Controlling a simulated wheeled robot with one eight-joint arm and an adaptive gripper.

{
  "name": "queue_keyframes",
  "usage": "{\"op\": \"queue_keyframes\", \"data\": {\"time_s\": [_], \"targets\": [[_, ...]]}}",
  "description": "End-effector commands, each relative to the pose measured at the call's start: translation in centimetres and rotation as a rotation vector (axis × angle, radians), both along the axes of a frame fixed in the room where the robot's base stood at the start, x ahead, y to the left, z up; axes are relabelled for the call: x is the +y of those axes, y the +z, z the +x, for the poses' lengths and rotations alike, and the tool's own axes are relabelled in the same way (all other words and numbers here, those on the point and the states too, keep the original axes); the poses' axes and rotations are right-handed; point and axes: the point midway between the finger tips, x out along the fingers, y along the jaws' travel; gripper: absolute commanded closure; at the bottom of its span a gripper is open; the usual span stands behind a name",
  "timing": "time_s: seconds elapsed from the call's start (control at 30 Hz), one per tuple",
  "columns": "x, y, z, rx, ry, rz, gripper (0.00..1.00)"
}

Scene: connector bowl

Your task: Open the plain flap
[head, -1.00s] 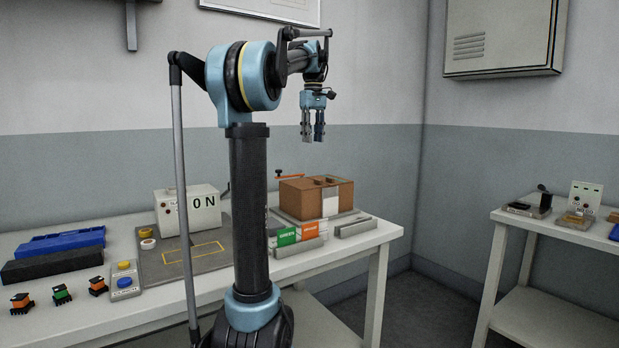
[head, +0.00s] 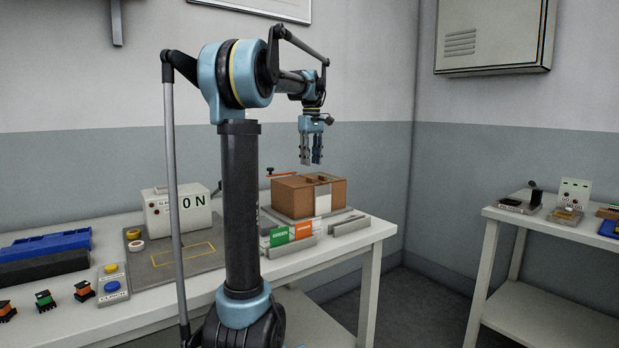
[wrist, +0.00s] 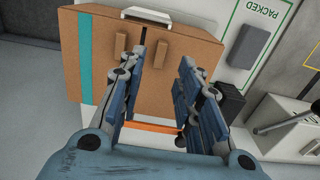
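A brown cardboard box (head: 292,200) stands on the table under my gripper. In the wrist view its top is closed, with a seam between two flaps and a small brown tab on each side of the seam. The left flap carries a teal stripe (wrist: 85,58); the right, plain flap (wrist: 192,50) has no stripe. The plain flap's tab (wrist: 161,54) appears between my fingertips. My gripper (head: 311,162) points down, open and empty, a little above the box top. In the wrist view my gripper (wrist: 164,60) covers part of the box.
A white ON box (head: 176,212) stands farther left. A second table (head: 548,223) is at the right.

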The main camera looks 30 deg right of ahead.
Motion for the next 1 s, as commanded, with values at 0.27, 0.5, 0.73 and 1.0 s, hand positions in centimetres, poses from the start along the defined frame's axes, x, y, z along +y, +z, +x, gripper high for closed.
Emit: {"op": "queue_keyframes", "data": {"time_s": [0.27,0.5,0.73,1.0], "targets": [[0.0,-4.5,0.0,0.0,0.0,0.0,0.68],[0.0,-6.3,0.0,0.0,0.0,0.0,0.68],[0.0,-6.6,0.0,0.0,0.0,0.0,0.68],[0.0,-6.5,0.0,0.0,0.0,0.0,1.0]]}}
